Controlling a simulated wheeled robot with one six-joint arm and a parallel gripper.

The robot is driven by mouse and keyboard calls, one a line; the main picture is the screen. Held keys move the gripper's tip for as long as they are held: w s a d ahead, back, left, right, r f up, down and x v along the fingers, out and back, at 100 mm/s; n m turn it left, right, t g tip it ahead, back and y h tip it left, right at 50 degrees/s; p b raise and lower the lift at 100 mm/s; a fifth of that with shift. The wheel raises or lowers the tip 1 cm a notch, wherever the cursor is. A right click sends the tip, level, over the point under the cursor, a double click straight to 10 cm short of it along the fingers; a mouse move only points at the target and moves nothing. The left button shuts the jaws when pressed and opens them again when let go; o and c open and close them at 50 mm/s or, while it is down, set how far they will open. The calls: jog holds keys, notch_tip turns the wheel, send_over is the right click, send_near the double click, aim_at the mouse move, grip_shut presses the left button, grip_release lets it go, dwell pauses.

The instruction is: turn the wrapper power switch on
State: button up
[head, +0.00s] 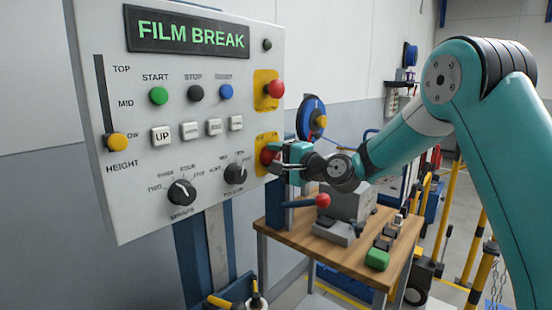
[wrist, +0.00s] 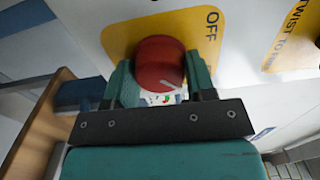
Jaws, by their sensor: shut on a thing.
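The wrapper control panel (head: 130,200) fills the left of the head view, with its sign reading FILM BREAK. The power switch is a red knob (head: 266,157) on a yellow plate (head: 267,140) at the panel's lower right edge. In the wrist view the red knob (wrist: 159,62) sits on the yellow plate (wrist: 120,38), with the word OFF beside it. My gripper (head: 276,160) is shut on the red knob, one teal finger on each side of it. The fingers partly hide the knob and plate. A short pale mark shows on the knob's near edge.
A red emergency button (head: 275,90) on another yellow plate is just above the switch. Selector dials (head: 182,192) and push buttons (head: 159,96) are to the left. Below and right stands a wooden bench (head: 330,255) with a red-knobbed lever device (head: 345,215) and a green block (head: 377,259).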

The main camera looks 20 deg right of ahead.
jog(key=o, duration=0.9)
jog(key=b+v, duration=0.5)
jog(key=v, duration=1.2)
jog(key=shift+s, duration=0.2)
